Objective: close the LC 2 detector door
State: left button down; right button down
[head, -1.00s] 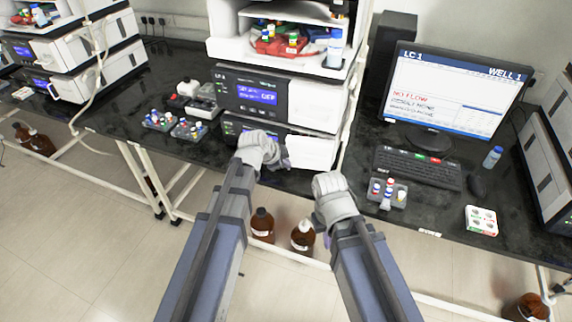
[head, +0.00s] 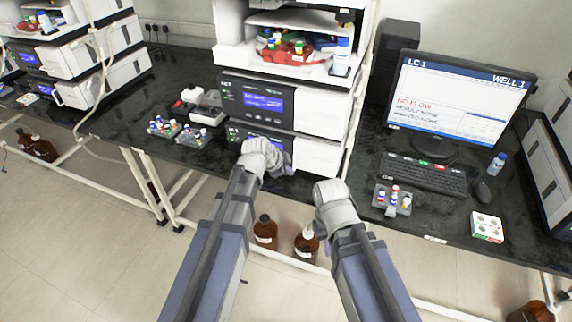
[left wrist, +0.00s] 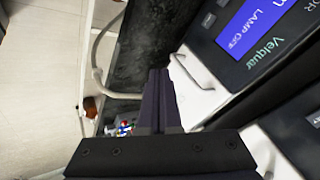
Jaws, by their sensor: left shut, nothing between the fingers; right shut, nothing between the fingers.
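My left gripper (head: 280,164) is in front of the lower part of the middle instrument stack. Its dark fingers (left wrist: 160,98) are shut and empty in the left wrist view. That view also shows a dark panel with a lit blue screen (left wrist: 243,28) reading "LAMP", and a white front part (left wrist: 195,92) beside the fingers. My right gripper, seen by its pale wrist (head: 336,198), is over the table's front edge; its fingers are mostly hidden. An instrument stack with white fronts (head: 108,74) stands at the left. I cannot read which stack is LC 2, nor pick out its detector door.
The middle stack has a blue display (head: 262,99). Vial racks (head: 178,132) are left of it. A monitor (head: 458,92) marked LC 1, a keyboard (head: 432,174) and another vial rack (head: 391,200) are at right. Brown bottles (head: 265,230) stand below the table.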

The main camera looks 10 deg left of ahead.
pick_arm(q)
jog(key=a+p+v, duration=0.1)
jog(key=p+v, duration=0.7)
jog(key=v, duration=0.2)
jog(key=shift+s+a, duration=0.1)
jog(key=s+d+f+n+g+y, duration=0.2)
jog(key=s+n, duration=0.3)
jog(key=s, duration=0.4)
jog(key=s+d+f+n+g+y, duration=0.2)
jog(key=s+n, duration=0.4)
jog(key=s, duration=0.3)
jog(key=d+g+y, duration=0.1)
jog(key=d+g, duration=0.1)
jog(key=shift+s+g, duration=0.25)
jog(key=shift+g, duration=0.15)
